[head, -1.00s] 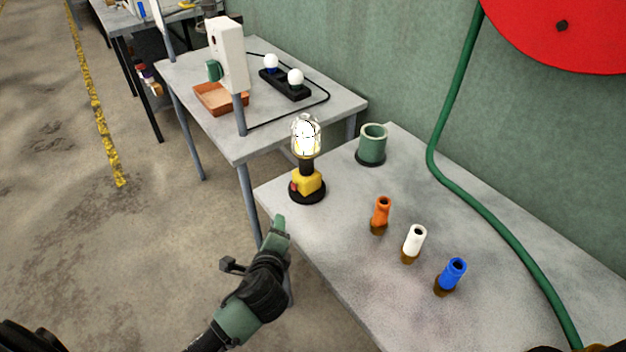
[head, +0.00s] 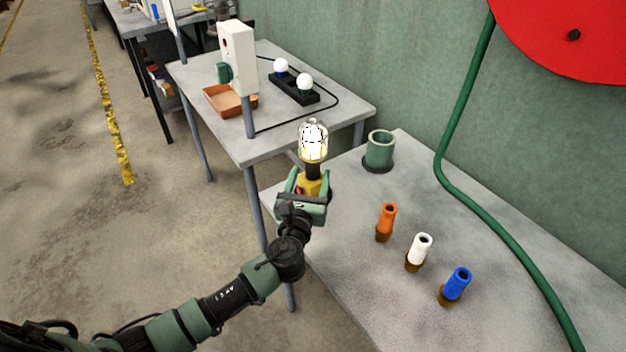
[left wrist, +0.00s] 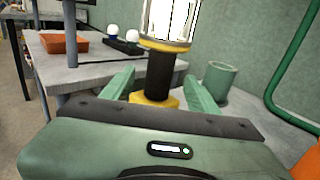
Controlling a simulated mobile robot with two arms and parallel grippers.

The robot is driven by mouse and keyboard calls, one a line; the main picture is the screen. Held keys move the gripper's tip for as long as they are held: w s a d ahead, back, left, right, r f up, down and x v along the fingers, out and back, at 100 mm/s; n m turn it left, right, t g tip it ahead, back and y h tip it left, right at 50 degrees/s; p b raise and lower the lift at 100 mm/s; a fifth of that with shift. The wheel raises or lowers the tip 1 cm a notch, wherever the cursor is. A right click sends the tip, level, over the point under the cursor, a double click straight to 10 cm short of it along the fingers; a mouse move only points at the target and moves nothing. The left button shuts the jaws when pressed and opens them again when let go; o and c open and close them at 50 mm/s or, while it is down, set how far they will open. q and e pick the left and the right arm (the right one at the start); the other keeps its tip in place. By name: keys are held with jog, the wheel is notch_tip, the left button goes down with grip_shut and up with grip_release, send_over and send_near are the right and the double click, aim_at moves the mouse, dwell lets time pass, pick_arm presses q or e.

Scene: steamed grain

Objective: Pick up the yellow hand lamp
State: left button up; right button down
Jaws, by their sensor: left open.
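The yellow hand lamp (head: 313,145) stands upright near the left corner of the near grey table, its caged bulb lit. Its black neck and yellow body also show in the left wrist view (left wrist: 160,75). My left gripper (head: 309,180) is at the lamp, in front of its yellow body. Its green fingers are open, one on each side of the lamp in the left wrist view (left wrist: 160,90). The lamp's base is hidden behind my gripper. I cannot tell whether a finger touches the lamp. My right gripper is not in view.
A green cup (head: 379,152) stands behind and right of the lamp. Orange (head: 386,222), white (head: 419,252) and blue (head: 455,286) cylinders stand in a row to the right. A green hose (head: 464,120) runs along the wall. A farther table holds an orange tray (head: 229,101).

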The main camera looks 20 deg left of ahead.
aim_at(311, 171)
pick_arm(q)
jog(key=w, duration=0.4)
jog(key=shift+w+a+f, duration=0.1)
jog(key=shift+w+a, duration=0.1)
jog(key=shift+a, duration=0.05)
grip_shut()
dwell(1.0)
